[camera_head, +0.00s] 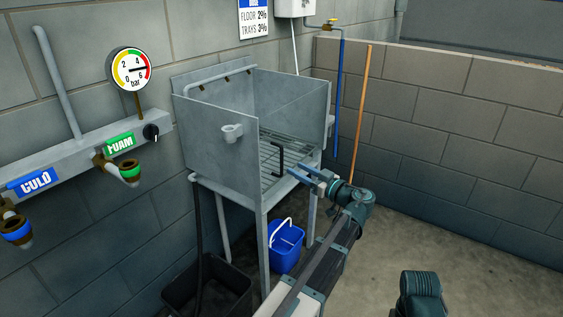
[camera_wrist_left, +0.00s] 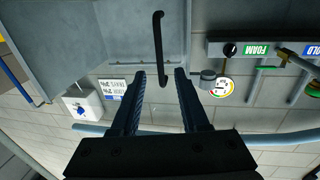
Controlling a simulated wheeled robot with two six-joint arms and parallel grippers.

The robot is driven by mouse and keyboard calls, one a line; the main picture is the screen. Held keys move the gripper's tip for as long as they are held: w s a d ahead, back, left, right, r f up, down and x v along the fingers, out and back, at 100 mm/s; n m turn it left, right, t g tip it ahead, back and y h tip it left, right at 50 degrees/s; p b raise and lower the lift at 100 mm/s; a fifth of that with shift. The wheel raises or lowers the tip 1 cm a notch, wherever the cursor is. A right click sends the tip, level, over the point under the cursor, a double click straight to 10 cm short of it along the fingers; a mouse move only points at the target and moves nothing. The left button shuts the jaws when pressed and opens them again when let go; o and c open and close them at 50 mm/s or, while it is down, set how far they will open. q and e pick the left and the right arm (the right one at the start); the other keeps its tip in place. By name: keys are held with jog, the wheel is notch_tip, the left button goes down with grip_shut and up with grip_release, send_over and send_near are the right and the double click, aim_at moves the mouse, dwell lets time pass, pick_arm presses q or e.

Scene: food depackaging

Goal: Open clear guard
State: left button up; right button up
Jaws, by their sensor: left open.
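The guard's black bar handle (camera_head: 275,158) stands upright at the open-looking front of a grey metal wash booth. The clear panel itself is hard to make out; the rack behind shows through. My left gripper (camera_head: 303,174) is open and empty, to the right of and slightly below the handle, fingers pointing toward the booth. In the left wrist view the handle (camera_wrist_left: 158,45) runs down so that its lower end appears between the fingertips of my left gripper (camera_wrist_left: 160,74). I cannot tell whether they touch. My right gripper is not in view.
A wire rack (camera_head: 270,150) lies inside the booth. A blue bucket (camera_head: 286,245) and a black crate (camera_head: 207,290) stand below. A pressure gauge (camera_head: 130,69) and hose fittings are on the left wall. A wooden pole (camera_head: 361,110) leans on the right wall. Floor at right is clear.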

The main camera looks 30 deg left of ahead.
aim_at(282, 173)
pick_arm(q)
jog(key=x, duration=0.8)
jog(key=shift+w+a, duration=0.1)
jog(key=shift+c, duration=0.2)
grip_shut()
dwell(1.1)
